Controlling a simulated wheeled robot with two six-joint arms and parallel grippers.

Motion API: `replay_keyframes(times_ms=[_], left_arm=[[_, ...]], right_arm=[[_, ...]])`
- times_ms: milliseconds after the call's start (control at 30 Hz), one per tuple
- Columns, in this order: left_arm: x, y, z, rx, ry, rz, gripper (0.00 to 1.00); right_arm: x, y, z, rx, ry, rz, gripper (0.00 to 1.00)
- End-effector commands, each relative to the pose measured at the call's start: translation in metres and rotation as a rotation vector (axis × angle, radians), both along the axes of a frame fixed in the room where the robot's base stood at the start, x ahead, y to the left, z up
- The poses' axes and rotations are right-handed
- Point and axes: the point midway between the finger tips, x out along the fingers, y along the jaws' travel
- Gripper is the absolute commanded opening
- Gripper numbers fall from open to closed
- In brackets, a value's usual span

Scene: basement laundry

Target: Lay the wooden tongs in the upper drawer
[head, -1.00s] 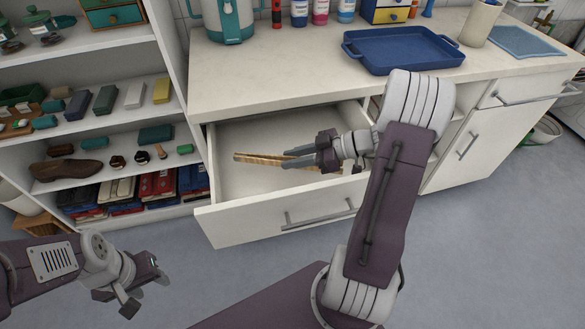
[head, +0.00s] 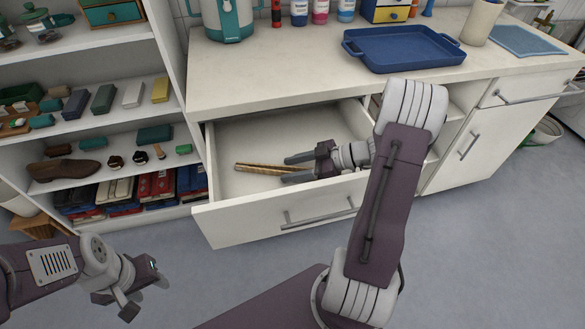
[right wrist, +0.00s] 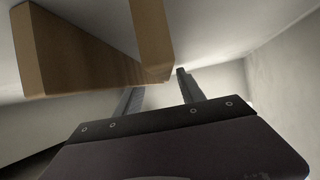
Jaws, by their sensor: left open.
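The wooden tongs (head: 262,169) lie inside the pulled-out upper drawer (head: 240,215), toward its front left. They also show large at the upper left of the right wrist view (right wrist: 75,55). My right gripper (head: 287,169) is inside the drawer with its two fingers spread. The tongs' right end lies at or near the fingertips; whether they touch is unclear. In the right wrist view the fingers (right wrist: 162,82) stand apart with nothing clamped between them. My left gripper (head: 143,283) is open and empty, low at the left, outside the drawer.
The counter (head: 265,85) above the drawer carries a blue tray (head: 400,50), a kettle and bottles. An open shelf (head: 120,130) with boxes and a shoe stands left. The rest of the drawer floor looks clear.

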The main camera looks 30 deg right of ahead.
Motion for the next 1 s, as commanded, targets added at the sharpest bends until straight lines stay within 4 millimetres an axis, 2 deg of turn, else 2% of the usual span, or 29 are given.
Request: replay_keyframes(times_ms=[167,267,500,667,1000], left_arm=[[0.0,0.0,0.0,0.0,0.0,0.0,0.47],[0.0,0.0,0.009,0.0,0.0,0.0,0.47],[0.0,0.0,0.015,0.0,0.0,0.0,0.47],[0.0,0.0,0.018,0.0,0.0,0.0,0.47],[0.0,0.0,0.018,0.0,0.0,0.0,0.47]], right_arm=[[0.0,0.0,0.0,0.0,0.0,0.0,0.46],[0.0,0.0,0.007,0.001,0.001,0.0,0.46],[-0.024,-0.037,0.026,-0.002,-0.002,-0.005,0.46],[-0.036,-0.052,0.035,0.0,-0.002,-0.001,0.46],[-0.039,-0.055,0.035,0.0,0.0,0.0,0.46]])
